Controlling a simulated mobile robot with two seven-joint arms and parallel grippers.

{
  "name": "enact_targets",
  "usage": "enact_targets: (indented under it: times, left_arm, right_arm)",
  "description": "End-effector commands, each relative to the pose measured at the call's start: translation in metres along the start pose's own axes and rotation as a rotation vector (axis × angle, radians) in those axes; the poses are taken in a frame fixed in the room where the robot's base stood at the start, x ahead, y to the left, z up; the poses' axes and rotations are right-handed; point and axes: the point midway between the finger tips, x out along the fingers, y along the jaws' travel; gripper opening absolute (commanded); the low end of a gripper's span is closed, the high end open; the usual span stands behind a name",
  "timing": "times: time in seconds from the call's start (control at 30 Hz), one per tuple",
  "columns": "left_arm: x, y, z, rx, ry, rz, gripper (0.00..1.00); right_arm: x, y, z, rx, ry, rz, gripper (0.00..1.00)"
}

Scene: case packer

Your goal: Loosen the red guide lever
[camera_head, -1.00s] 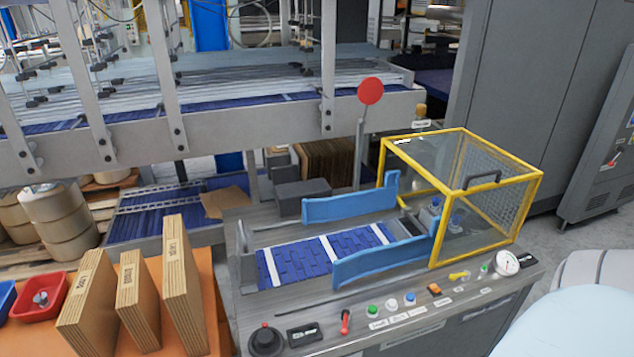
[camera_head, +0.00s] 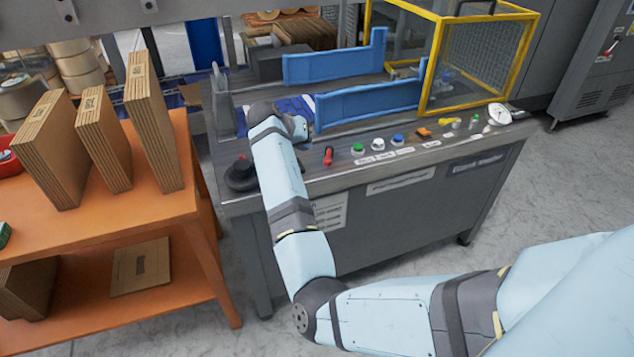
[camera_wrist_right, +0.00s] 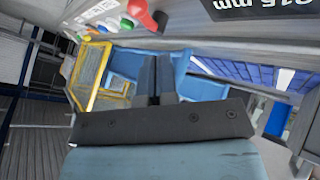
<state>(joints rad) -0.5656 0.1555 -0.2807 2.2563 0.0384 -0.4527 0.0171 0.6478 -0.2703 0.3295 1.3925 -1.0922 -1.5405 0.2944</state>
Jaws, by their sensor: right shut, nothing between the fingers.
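The red guide lever (camera_head: 328,155) stands on the sloped control panel, left of the green button. It also shows at the top of the right wrist view (camera_wrist_right: 143,14), beside my fingers and apart from them. My right arm reaches in from the right and up over the panel's front edge. In the head view its wrist hides most of the right gripper, just left of the lever. In the right wrist view the right gripper (camera_wrist_right: 154,62) has its two dark fingers together, with nothing between them. My left gripper is not in view.
Green, white and blue buttons (camera_head: 397,140) and a round gauge (camera_head: 499,115) line the panel. A black knob (camera_head: 242,174) is left of my wrist. Blue guide rails (camera_head: 368,103) and a yellow-framed guard (camera_head: 432,65) stand behind. An orange shelf (camera_head: 150,213) holds cardboard stacks.

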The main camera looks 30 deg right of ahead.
Motion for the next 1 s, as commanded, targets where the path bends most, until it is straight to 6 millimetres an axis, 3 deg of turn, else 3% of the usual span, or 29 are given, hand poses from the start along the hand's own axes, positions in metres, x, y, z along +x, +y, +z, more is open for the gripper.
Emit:
enact_targets:
  times: [0.03,0.1,0.33,0.8,1.0]
  left_arm:
    - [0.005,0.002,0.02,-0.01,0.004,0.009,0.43]
    - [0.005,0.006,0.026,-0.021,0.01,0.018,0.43]
    - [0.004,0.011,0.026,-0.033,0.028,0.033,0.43]
    - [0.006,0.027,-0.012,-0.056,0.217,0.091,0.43]
    - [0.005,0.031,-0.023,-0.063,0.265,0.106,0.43]
  right_arm:
    - [0.002,-0.01,0.004,0.028,-0.036,0.013,0.0]
    - [-0.007,-0.012,0.004,0.058,-0.08,0.039,0.0]
    - [-0.014,-0.011,0.003,0.094,-0.136,0.073,0.0]
    - [0.062,-0.006,0.014,0.092,-0.133,0.072,0.0]
    - [0.078,-0.004,0.015,0.091,-0.132,0.072,0.0]
